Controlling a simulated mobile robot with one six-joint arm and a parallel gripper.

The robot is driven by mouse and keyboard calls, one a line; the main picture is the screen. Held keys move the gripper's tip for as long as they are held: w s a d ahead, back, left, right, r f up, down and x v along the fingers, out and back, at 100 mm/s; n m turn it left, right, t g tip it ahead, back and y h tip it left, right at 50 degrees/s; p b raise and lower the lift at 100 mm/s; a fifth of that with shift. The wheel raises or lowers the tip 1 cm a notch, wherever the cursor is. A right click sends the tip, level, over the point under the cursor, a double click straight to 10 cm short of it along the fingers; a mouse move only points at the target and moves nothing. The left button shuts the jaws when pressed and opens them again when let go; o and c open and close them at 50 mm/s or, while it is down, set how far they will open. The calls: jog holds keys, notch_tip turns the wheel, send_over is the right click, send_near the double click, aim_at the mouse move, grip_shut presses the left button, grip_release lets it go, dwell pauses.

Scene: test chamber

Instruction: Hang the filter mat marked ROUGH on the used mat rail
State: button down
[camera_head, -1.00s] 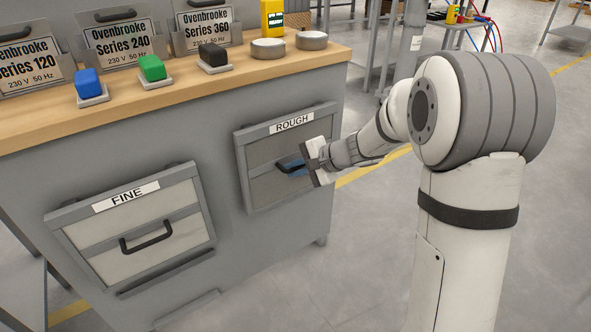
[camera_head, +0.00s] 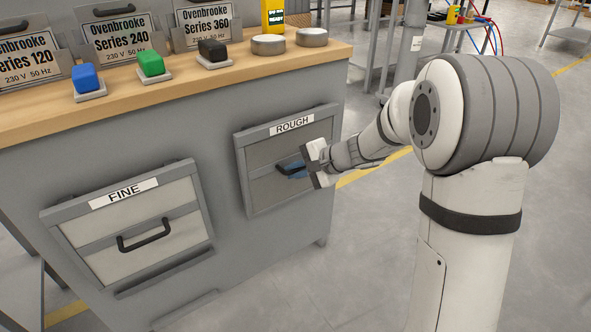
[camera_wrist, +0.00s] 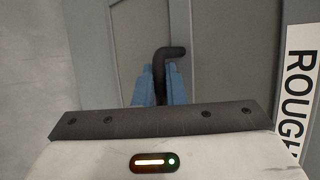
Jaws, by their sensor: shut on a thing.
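The filter mat marked ROUGH (camera_head: 262,160) sits in the front of the grey bench, a grey framed panel with a dark handle (camera_head: 288,168). My gripper (camera_head: 297,172) is at this mat, its blue fingers shut on the handle. In the wrist view, my gripper (camera_wrist: 160,85) has a blue finger on each side of the dark handle (camera_wrist: 168,53), and the ROUGH label (camera_wrist: 300,90) shows at the right. A second mat marked FINE (camera_head: 130,222), paler, is at the lower left with its own handle. I cannot make out the used mat rail.
The wooden bench top (camera_head: 180,88) carries blue, green and black buttons, two round discs (camera_head: 268,44), a yellow device (camera_head: 272,16) and several Ovenbrooke signs. A ledge (camera_head: 162,272) runs under the FINE mat. Open floor (camera_head: 350,240) lies right of the bench.

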jog(key=shift+f, duration=0.75)
jog(key=c, duration=1.4)
grip_release()
jog(key=s+d+r+n+h+p, duration=0.2)
jog(key=s+d+r+p, duration=0.4)
jog(key=s+r+p, duration=0.3)
jog(key=s+d+r+n+g+h+p, duration=0.1)
jog(key=s+d+r+n+h+p, duration=0.2)
jog(key=r+p, duration=1.5)
jog(key=s+d+r+n+g+h+p, duration=0.1)
jog(key=s+d+r+n+h+p, duration=0.2)
jog(key=s+d+r+p, duration=0.6)
jog(key=s+r+h+p, duration=0.1)
jog(key=s+r+p, duration=0.3)
jog(key=s+r, duration=0.3)
notch_tip(320, 180, up, 2)
jog(key=shift+s+h, duration=0.35)
jog(key=shift+h, duration=0.05)
